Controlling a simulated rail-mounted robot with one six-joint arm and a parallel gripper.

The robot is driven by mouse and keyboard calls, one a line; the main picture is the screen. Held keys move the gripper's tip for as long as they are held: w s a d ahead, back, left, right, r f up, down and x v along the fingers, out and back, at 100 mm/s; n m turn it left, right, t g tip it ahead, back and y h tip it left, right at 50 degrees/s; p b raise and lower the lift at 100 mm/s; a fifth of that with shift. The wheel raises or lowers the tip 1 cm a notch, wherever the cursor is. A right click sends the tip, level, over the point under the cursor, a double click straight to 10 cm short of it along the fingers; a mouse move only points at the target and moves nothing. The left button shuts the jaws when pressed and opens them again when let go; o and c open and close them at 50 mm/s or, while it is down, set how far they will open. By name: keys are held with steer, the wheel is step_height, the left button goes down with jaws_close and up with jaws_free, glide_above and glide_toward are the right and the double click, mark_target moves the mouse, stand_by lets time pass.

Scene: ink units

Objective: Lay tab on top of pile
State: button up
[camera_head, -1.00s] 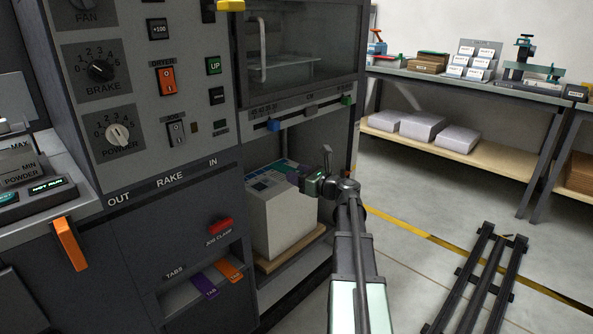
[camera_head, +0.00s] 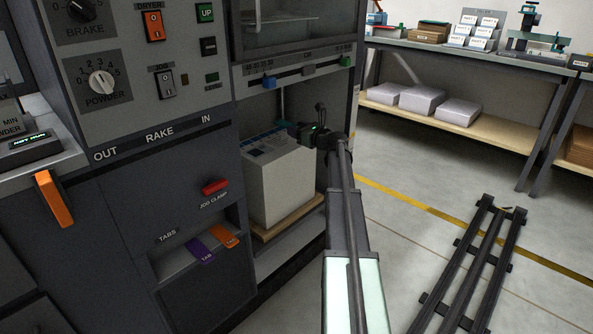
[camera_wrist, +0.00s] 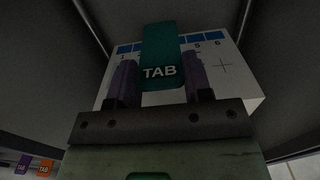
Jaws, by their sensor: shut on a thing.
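The pile (camera_head: 278,190) is a tall block of white sheets on a wooden board inside the machine's lower bay. Its top has a printed strip with blue squares and numbers, and it also shows in the wrist view (camera_wrist: 228,80). My gripper (camera_head: 303,130) is at the pile's upper right edge. In the wrist view my gripper (camera_wrist: 160,86) is shut on a green tab (camera_wrist: 160,45) marked TAB. The tab points forward over the pile's top and covers part of the numbered strip. I cannot tell whether it touches the sheets.
A tab slot below holds a purple tab (camera_head: 200,250) and an orange tab (camera_head: 225,236). A red jog clamp button (camera_head: 215,187) is above it. Bay walls and the panel with sliders (camera_head: 300,70) enclose the pile. Open floor lies right, with dark rails (camera_head: 470,265).

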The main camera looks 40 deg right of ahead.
step_height(320, 180, down, 10)
steer(key=b, duration=0.7)
steer(key=shift+f+b, duration=0.1)
steer(key=shift+b, duration=0.2)
steer(key=o, duration=0.9)
glide_toward(292, 151)
steer(key=s, duration=0.5)
steer(key=shift+d+r+p, duration=0.3)
